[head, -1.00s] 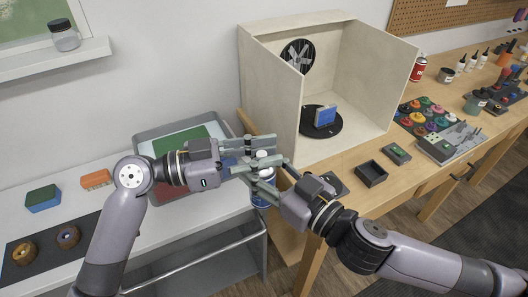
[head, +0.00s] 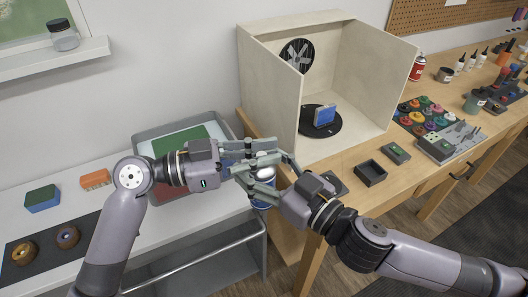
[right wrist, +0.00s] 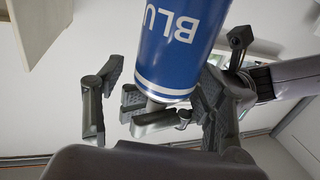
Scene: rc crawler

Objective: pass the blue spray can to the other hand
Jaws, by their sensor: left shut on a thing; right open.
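The blue spray can (head: 263,200) hangs upright at the centre of the head view, its white top (head: 263,157) between the grippers. My left gripper (head: 276,151) reaches in from the left and is shut on the can's top end. My right gripper (head: 264,178) is open, its fingers spread around the can just below. In the right wrist view the can (right wrist: 182,40) appears upside down with the letters "BLU". The left gripper's fingers (right wrist: 155,120) are at its nozzle end. The right gripper's fingers (right wrist: 152,112) stand apart on either side. Fingers partly hide the can in the head view.
A grey tray (head: 147,141) with a green item stands behind my left gripper on the white table. A pale spray booth (head: 355,60) and a small black box (head: 371,173) are on the wooden bench at right. Below the can is a gap between tables.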

